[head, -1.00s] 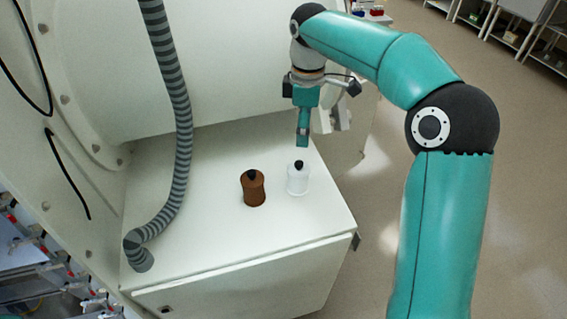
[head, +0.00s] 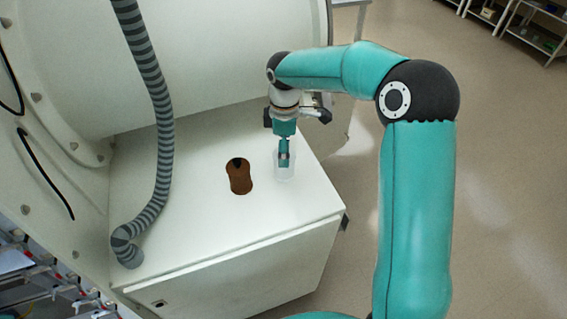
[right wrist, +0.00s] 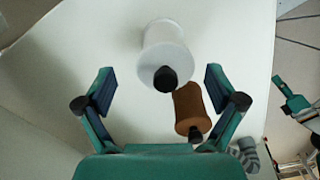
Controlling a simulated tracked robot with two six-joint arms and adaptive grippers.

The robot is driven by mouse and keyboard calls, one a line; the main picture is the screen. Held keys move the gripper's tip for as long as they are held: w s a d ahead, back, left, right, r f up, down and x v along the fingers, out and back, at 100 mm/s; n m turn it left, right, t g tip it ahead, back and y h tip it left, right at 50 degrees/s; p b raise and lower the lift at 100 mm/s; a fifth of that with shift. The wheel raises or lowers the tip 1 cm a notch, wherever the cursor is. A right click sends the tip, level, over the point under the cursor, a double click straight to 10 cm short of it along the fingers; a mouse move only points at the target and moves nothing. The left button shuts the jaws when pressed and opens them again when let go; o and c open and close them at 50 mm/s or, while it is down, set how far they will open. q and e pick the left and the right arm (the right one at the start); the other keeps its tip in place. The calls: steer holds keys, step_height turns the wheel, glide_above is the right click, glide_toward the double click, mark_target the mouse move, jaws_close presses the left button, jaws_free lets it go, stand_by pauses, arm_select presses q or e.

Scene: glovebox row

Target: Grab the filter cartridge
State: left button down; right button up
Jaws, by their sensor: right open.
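A white cylinder with a shoulder and a black knob (head: 285,174) stands upright on the white cabinet top; it also shows in the right wrist view (right wrist: 165,45). I cannot tell by marking which is the filter cartridge. My right gripper (head: 284,158) is at the white cylinder's top, hiding its knob in the head view. In the right wrist view its fingers (right wrist: 160,80) are open, with the white cylinder's knob end between them, apart from both.
A grey striped hose (head: 163,130) runs down to the cabinet top (head: 200,240) at left. A large white curved wall (head: 215,60) rises behind. A teal part (right wrist: 291,102) shows at the wrist view's right edge, unidentified.

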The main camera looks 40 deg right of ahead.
mark_target(282, 175)
steer(key=f, duration=0.4)
steer(key=shift+s+a, duration=0.15)
steer(key=shift+s, duration=0.05)
steer(key=c, duration=1.3)
